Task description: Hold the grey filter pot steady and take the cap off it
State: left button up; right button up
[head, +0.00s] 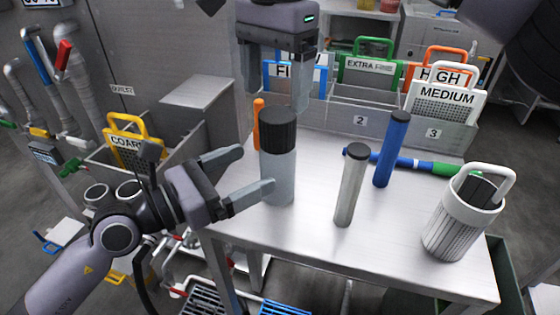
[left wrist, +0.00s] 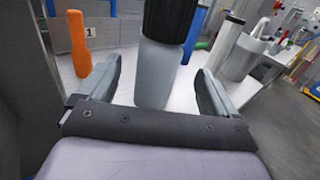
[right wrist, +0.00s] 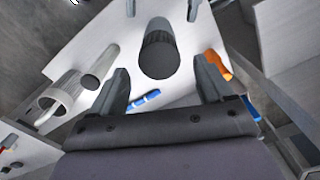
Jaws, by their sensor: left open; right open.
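The grey filter pot (head: 278,178) stands upright on the metal table, with its black ribbed cap (head: 278,130) on top. My left gripper (head: 252,172) is open and low at the left of the pot, its fingers level with the grey body. In the left wrist view the pot (left wrist: 157,75) is between the open fingers, apart from both. My right gripper (head: 285,98) is open above the cap, pointing down. In the right wrist view the cap (right wrist: 160,50) lies ahead, between and beyond the fingertips. Neither gripper visibly touches the pot or cap.
A grey cylinder (head: 350,187), a blue cylinder (head: 393,150) and a white ribbed container (head: 458,228) stand to the right. An orange tool (head: 257,125) stands close behind the pot. A bin rack (head: 390,125) with labelled plates lines the back. The front table area is clear.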

aim_at(279, 156)
pick_arm(q)
jog(key=shift+w+d, duration=0.1)
pick_arm(e)
jog(key=shift+w+d+r, duration=0.15)
jog(key=shift+d, duration=0.05)
pick_arm(q)
jog(key=shift+w+d, duration=0.2)
jog(key=shift+x, duration=3.2)
jog(key=shift+s, duration=0.1)
jog(key=shift+c, duration=0.3)
